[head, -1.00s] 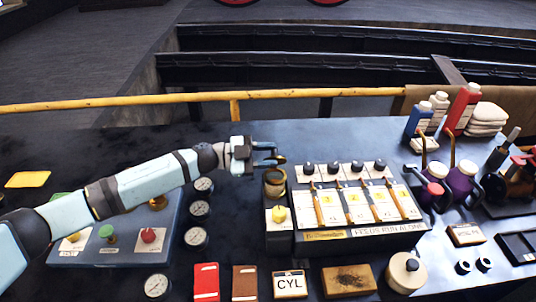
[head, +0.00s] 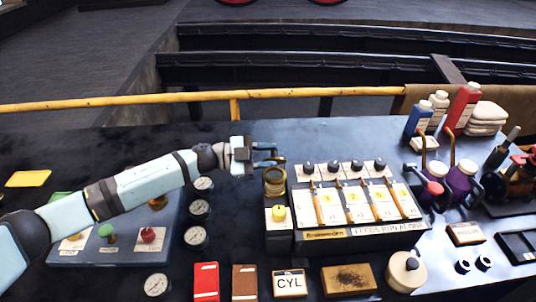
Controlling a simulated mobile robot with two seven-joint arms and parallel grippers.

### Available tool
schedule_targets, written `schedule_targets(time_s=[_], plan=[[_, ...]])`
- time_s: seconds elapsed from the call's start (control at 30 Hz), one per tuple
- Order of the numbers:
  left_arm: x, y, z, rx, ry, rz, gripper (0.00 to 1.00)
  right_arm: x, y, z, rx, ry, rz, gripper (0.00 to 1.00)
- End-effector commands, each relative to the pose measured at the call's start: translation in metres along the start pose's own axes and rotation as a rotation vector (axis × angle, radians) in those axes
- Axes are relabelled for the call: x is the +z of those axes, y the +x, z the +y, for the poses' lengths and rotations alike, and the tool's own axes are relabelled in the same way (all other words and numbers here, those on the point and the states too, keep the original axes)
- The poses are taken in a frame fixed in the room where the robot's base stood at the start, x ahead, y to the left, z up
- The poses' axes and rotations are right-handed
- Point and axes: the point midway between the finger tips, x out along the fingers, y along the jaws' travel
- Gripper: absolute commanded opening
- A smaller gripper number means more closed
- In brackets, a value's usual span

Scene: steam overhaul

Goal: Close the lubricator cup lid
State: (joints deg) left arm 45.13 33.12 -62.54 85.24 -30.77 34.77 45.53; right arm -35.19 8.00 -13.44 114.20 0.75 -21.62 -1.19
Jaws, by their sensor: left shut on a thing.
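The lubricator (head: 345,200) is a dark box with a sloped cream face and several brass-coloured feed tubes, standing right of centre. Its small brass-rimmed cup (head: 274,186) stands at its left end, above a yellow knob (head: 279,213). My left gripper (head: 272,155) comes in from the left just behind and above the cup. Its fingers point right and are shut on a small part at the cup's back edge, which looks like the lid. The fingers partly hide this part, and the lid's exact angle is hard to tell. My right gripper is out of view.
A panel with coloured knobs (head: 106,232) lies under my left arm, with gauges (head: 196,237) beside it. Bottles (head: 462,108) and purple oil cans (head: 463,182) stand at right. Tins, including one marked CYL (head: 290,284), line the front. A yellow rail (head: 150,101) runs behind.

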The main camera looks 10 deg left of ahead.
Motion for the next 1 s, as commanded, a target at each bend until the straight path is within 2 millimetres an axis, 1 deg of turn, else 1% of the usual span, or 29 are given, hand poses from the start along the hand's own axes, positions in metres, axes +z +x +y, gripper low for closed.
schedule_targets(time_s=[0.57, 1.0], plan=[[-0.002, 0.000, 0.005, -0.001, 0.114, -0.001, 0.11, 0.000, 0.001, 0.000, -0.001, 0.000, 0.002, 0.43], [-0.003, -0.001, 0.010, -0.002, 0.224, -0.001, 0.11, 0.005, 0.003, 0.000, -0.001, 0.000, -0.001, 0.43]])
